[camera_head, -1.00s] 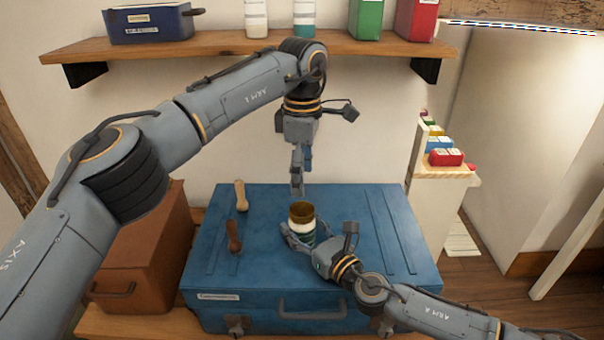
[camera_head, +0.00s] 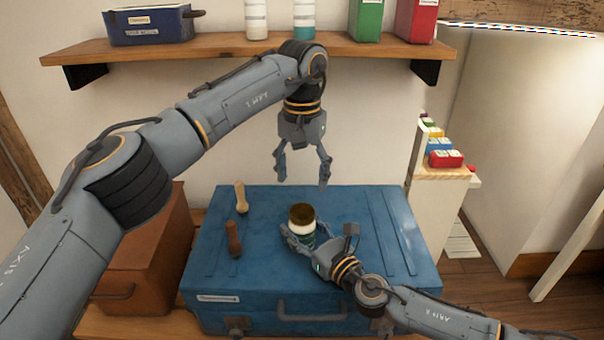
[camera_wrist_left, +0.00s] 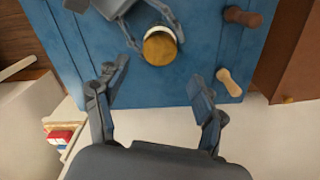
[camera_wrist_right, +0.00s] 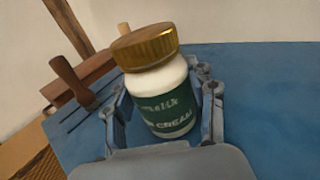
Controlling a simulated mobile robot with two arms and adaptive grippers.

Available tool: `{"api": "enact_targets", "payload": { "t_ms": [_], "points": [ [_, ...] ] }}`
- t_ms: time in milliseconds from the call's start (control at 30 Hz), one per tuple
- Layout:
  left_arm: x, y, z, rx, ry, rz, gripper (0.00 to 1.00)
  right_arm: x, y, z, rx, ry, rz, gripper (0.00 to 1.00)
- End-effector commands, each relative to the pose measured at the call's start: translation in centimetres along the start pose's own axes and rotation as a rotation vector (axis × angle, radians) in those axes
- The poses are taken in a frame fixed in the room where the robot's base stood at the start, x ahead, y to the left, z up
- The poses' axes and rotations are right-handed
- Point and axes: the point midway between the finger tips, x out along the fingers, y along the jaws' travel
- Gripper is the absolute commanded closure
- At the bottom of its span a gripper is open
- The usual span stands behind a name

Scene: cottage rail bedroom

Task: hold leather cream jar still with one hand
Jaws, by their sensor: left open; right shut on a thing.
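The leather cream jar (camera_head: 302,227) stands upright on the blue trunk (camera_head: 350,205). It has a white body, a green label and a gold lid, clearest in the right wrist view (camera_wrist_right: 160,85). My right gripper (camera_head: 298,240) is shut around the jar's lower body, a finger on each side; the lid is clear of the fingers. My left gripper (camera_head: 302,180) is open and empty, pointing down above the jar. In the left wrist view the jar's lid (camera_wrist_left: 159,47) shows beyond and between its spread fingers (camera_wrist_left: 150,98).
Two wooden-handled tools, one pale (camera_head: 240,197) and one dark (camera_head: 233,238), are on the trunk left of the jar. A brown case (camera_head: 150,260) stands left of the trunk. A wooden shelf (camera_head: 220,46) with boxes and bottles hangs above. The trunk's right side is clear.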

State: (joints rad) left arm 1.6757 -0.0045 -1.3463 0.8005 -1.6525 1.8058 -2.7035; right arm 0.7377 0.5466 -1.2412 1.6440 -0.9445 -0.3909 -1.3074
Motion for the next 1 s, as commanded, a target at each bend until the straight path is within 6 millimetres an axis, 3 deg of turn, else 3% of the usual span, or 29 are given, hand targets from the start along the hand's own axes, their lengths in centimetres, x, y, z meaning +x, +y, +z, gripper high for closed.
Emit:
{"api": "enact_targets", "payload": {
  "t_ms": [600,967,1000],
  "points": [
    [7.4,0.0,0.0,0.023,-0.001,0.000,0.30,0.0,0.0,0.0,0.000,0.000,-0.001,1.00],
    [8.0,0.0,0.0,0.023,0.000,0.000,0.30,0.0,0.0,0.0,0.000,0.000,-0.001,1.00],
    [8.0,0.0,0.0,0.023,0.000,0.000,0.34,0.0,0.0,0.0,0.000,0.000,-0.001,1.00]
  ]
}}
